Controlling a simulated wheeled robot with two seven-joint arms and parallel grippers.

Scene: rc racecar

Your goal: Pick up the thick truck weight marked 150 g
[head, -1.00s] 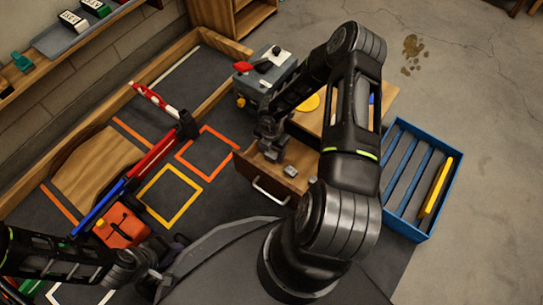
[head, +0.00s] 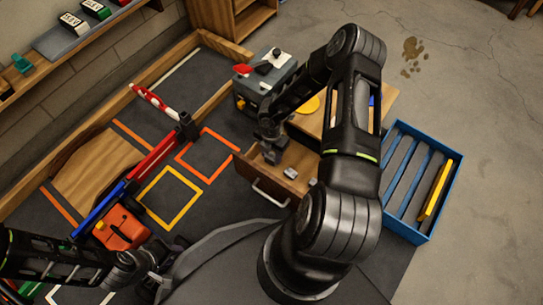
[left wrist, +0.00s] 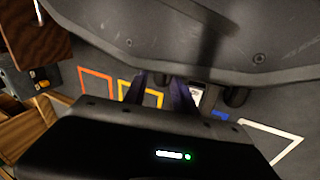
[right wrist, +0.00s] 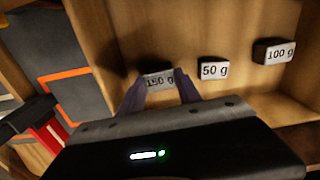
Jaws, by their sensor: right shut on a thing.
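The grey weight marked 150 g (right wrist: 159,82) stands in the open wooden drawer, between the fingers of my right gripper (right wrist: 160,84). The right gripper is shut on it. In the head view my right gripper (head: 271,155) reaches down into the drawer (head: 262,186), and the fingers and arm hide most of that weight. The weights marked 50 g (right wrist: 214,69) and 100 g (right wrist: 274,52) stand apart to the right of it in the right wrist view. My left gripper (head: 160,280) is low at the left, and its fingers look apart and empty in the left wrist view (left wrist: 160,86).
An orange car (head: 121,230) sits on the dark mat beside a yellow square outline (head: 172,197). A blue crate (head: 397,228) with a yellow bar lies to the right. A shelf with several items is at the upper left.

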